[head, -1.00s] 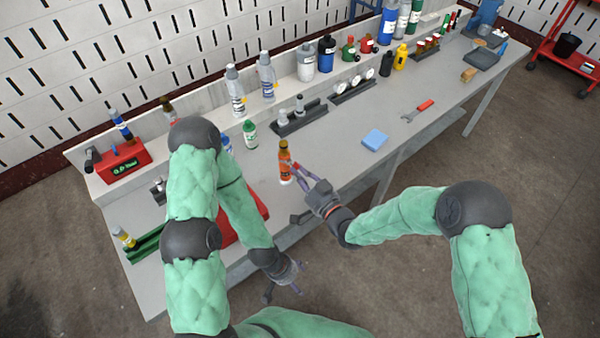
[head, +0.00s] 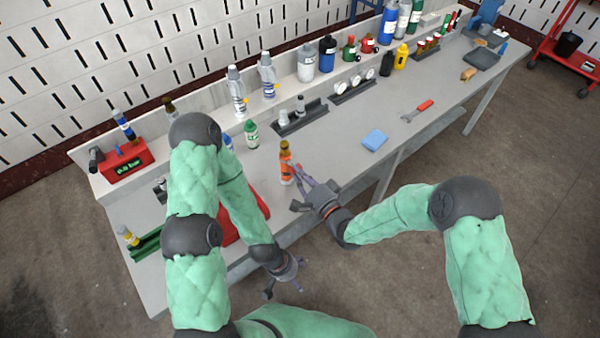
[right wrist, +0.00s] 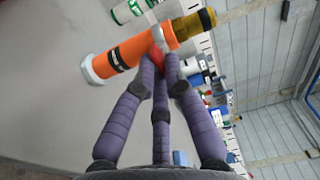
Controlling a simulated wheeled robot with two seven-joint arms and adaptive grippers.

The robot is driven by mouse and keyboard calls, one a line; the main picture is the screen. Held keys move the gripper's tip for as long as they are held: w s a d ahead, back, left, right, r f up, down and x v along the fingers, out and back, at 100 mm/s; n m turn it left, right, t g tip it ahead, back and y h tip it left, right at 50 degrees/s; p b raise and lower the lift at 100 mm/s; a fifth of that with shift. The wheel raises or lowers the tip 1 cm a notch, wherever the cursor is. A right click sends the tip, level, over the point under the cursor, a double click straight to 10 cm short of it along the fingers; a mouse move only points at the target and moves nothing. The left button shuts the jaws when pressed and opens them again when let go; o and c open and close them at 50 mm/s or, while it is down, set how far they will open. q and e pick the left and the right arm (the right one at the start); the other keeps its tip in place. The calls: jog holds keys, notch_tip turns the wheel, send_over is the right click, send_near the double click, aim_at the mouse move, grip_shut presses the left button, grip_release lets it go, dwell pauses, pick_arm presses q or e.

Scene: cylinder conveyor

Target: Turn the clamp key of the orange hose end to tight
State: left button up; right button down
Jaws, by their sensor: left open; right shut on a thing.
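The orange hose end (head: 286,165) stands upright on the workbench, with a dark label, a brown-gold top and a pale foot. In the right wrist view the hose end (right wrist: 128,55) lies across the picture, with the small red clamp key (right wrist: 157,57) on its near side. My right gripper (right wrist: 161,62) is shut on the key, its fingertips hiding most of it; in the head view the right gripper (head: 299,184) reaches the hose end from the right. The key's angle is hard to read. My left gripper (head: 283,287) is open and empty in front of the bench's front edge.
A green-labelled white bottle (head: 251,133) stands behind the hose end. A blue sponge (head: 375,139) and a red-handled wrench (head: 417,111) lie to the right. My left arm partly hides a red tray (head: 259,199). The bench around the hose end is mostly clear.

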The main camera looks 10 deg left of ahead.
jog(key=shift+f+m, duration=0.1)
jog(key=shift+m, duration=0.4)
jog(key=shift+s, duration=0.1)
jog(key=c, duration=1.3)
grip_release()
jog(key=v, duration=1.2)
